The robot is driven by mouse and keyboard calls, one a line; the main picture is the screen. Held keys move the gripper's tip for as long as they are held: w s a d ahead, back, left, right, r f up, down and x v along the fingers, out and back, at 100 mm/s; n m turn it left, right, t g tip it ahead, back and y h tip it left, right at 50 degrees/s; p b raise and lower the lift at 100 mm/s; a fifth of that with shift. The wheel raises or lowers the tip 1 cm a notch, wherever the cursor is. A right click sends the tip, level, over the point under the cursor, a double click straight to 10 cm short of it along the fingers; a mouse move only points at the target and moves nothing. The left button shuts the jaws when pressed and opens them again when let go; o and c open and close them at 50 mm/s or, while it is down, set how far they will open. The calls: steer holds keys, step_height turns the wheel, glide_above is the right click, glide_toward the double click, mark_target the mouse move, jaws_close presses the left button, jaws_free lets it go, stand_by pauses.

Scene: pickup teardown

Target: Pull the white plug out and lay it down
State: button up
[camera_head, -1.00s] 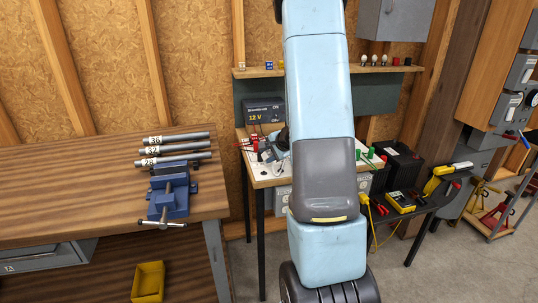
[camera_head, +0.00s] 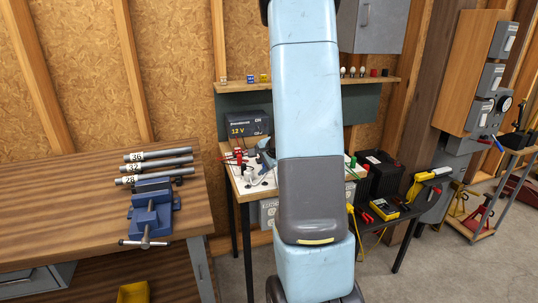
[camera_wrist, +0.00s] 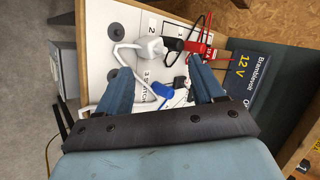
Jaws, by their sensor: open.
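The white plug (camera_wrist: 152,47) sits at the white panel in the wrist view, with a white lead curving away from it to the left. A black plug (camera_wrist: 173,44) and a red plug (camera_wrist: 195,47) are just right of it. My gripper (camera_wrist: 161,70) is open, its two blue fingers spread and nothing held between them. The white plug appears just beyond the fingertips, in the gap between them; the exact distance is unclear. In the head view my arm hides most of the gripper, and I cannot make out the white plug there.
A blue plug (camera_wrist: 161,91) is at the panel between the fingers. The 12 V supply box (camera_head: 248,125) stands behind the white panel (camera_head: 243,187). A vise (camera_head: 152,212) is on the wooden bench at left; a black battery (camera_head: 380,175) and yellow meter (camera_head: 383,209) are at right.

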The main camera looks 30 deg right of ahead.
steer(key=v, duration=0.8)
steer(key=shift+s+r, duration=0.25)
steer(key=shift+s, duration=0.05)
